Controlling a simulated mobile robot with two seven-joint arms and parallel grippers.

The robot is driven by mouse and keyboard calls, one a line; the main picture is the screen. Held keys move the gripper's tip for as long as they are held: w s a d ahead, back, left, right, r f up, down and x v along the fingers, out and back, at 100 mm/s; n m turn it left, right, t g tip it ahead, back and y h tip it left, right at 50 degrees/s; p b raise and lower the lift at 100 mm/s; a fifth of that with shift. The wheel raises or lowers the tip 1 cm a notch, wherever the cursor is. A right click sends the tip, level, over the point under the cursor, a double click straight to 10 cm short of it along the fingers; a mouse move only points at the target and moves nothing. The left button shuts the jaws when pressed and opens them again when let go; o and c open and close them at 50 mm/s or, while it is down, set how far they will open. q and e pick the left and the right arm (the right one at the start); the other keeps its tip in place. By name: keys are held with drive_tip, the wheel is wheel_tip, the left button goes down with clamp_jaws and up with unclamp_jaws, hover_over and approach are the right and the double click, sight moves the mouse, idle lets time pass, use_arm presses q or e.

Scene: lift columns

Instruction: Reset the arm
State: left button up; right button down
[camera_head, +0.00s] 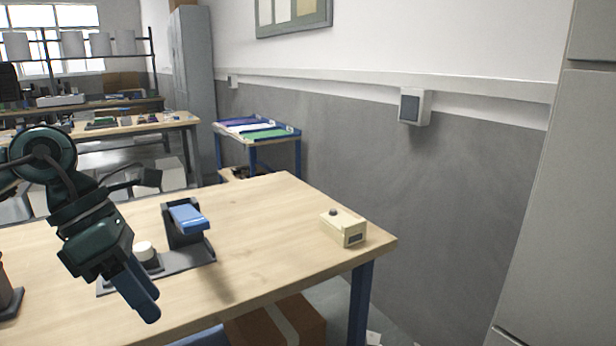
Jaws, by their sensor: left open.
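My left gripper (140,290) hangs over the wooden table (270,212) at the left of the head view. It is dark green with blue fingers pointing down and to the right. It is open, and I see nothing between its fingers. It partly covers a dark base plate (185,260) on the table. On that plate stand a white round knob (144,251) and a dark stand with a blue top (188,218). My right gripper is not in view.
A beige box with a dark button (343,228) sits near the table's right corner. The table between it and the plate is clear. A cardboard box (275,322) lies below the table. A grey wall and a tall cabinet (560,200) stand at the right.

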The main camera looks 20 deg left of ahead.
use_arm(q)
drive_tip(key=w+d+f+n+t+h+p, duration=0.2)
drive_tip(key=w+d+n+t+h+p, duration=0.1)
drive_tip(key=w+d+n+t+h, duration=0.35)
drive_tip(key=w+d+f+n+t+h+p, duration=0.1)
drive_tip(key=w+d+n+t+h+p, duration=0.3)
drive_tip(key=d+n, duration=0.5)
drive_tip(key=s+f+n+y+p, duration=0.1)
drive_tip(key=s+f+n+y, duration=0.3)
drive_tip(key=f+n, duration=0.3)
drive_tip(key=s+d+f+n+g+y+p, duration=0.1)
drive_tip(key=s+f+n+y, duration=0.3)
drive_tip(key=f+n, duration=0.4)
drive_tip(key=s+d+f+n+y+p, duration=0.1)
drive_tip(key=s+f+n+y, duration=0.3)
drive_tip(key=f+n, duration=0.4)
drive_tip(key=shift+n+p, duration=0.65)
drive_tip(key=shift+n, duration=0.5)
drive_tip(key=shift+a, duration=0.1)
drive_tip(key=shift+c, duration=0.5)
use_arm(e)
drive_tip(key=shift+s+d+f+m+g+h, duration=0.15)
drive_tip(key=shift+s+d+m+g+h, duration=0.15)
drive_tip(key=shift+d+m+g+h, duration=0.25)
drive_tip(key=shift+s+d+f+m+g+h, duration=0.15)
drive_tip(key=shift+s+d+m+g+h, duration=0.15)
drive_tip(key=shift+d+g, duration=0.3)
